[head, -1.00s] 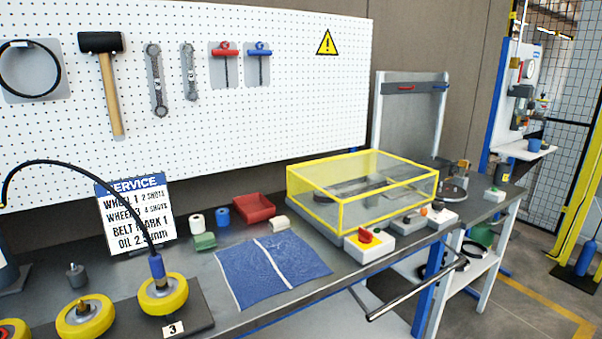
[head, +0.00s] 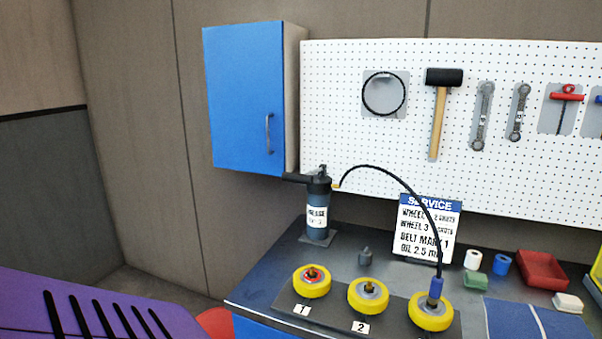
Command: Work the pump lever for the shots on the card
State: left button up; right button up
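The grease pump (head: 317,208) stands upright at the back left of the bench, with its dark lever (head: 296,178) sticking out to the left near the top. A black hose (head: 392,181) arcs from the pump to a blue coupler (head: 436,290), which sits on the yellow wheel at label 3 (head: 430,312). Yellow wheels stand at label 1 (head: 312,283) and label 2 (head: 368,297). The service card (head: 427,230) leans behind them; it lists wheel shots, belt mark 1 and oil 2.5 mm, partly covered by the hose. Neither gripper is in view.
A blue wall cabinet (head: 245,98) hangs above and left of the pump. A pegboard (head: 340,130) holds a belt, mallet and wrenches. A red tray (head: 542,270), small rolls and a blue cloth (head: 530,318) lie at the right. A purple slotted surface (head: 90,312) fills the lower left.

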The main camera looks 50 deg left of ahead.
aim_at(307, 178)
jog(key=u, duration=1.6)
